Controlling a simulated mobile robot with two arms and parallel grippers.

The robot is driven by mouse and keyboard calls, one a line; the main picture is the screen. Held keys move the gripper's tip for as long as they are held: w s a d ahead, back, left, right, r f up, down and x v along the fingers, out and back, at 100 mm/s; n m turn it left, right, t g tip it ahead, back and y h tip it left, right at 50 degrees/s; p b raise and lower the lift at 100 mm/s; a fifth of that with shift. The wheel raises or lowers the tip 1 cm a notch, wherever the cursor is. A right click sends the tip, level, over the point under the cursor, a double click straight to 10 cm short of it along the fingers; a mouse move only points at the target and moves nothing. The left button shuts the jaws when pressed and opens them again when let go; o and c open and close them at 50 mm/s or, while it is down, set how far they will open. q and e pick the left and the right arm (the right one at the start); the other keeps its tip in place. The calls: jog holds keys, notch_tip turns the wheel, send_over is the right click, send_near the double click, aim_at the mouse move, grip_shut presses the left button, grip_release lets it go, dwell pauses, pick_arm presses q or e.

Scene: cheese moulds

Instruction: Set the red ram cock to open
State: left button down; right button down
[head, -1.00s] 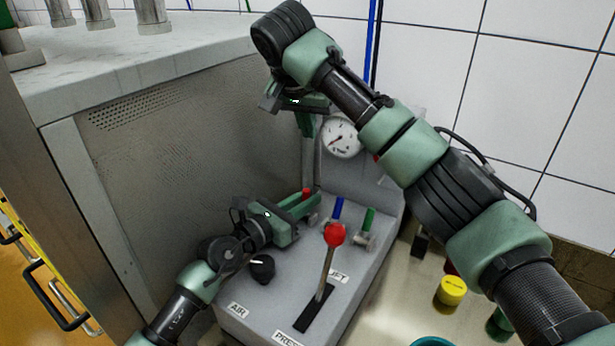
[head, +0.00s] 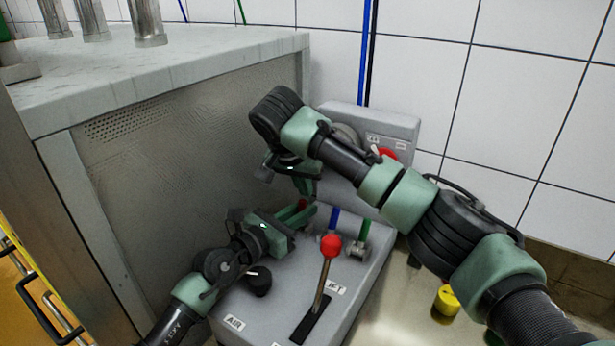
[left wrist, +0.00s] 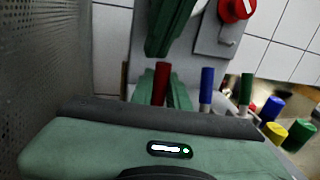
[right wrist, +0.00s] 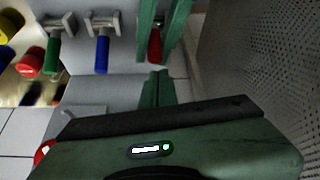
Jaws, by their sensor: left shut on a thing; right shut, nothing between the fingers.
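The red ram cock's handle (head: 302,204) stands on the grey console at the left end of a row of cocks. My left gripper (head: 305,213) is shut on this handle; in the left wrist view the red handle (left wrist: 161,84) shows between its fingers. The right wrist view also shows the red handle (right wrist: 154,46) between the left fingers. My right gripper (head: 313,189) is shut and empty, just above the left fingertips and pointing down. The fingers hide the base of the red cock, so its exact angle cannot be told.
A blue cock (head: 334,219) and a green cock (head: 363,231) stand right of the red one. A red-knobbed lever (head: 331,245) rises in front. A red knob (head: 388,155) sits on the upright panel. The perforated metal cabinet wall (head: 190,180) is close on the left.

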pick_arm(q)
jog(key=shift+f, duration=0.15)
pick_arm(e)
jog(key=shift+s+a, duration=0.15)
jog(key=shift+s, duration=0.1)
jog(key=shift+s+a+f, duration=0.15)
jog(key=shift+s+a, duration=0.35)
jog(key=shift+s, duration=0.25)
pick_arm(q)
jog(key=c, duration=1.5)
grip_release()
jog(key=shift+c, duration=0.2)
jog(key=shift+o, duration=0.9)
pick_arm(e)
jog(key=shift+w+d, duration=0.1)
jog(key=shift+w, duration=0.05)
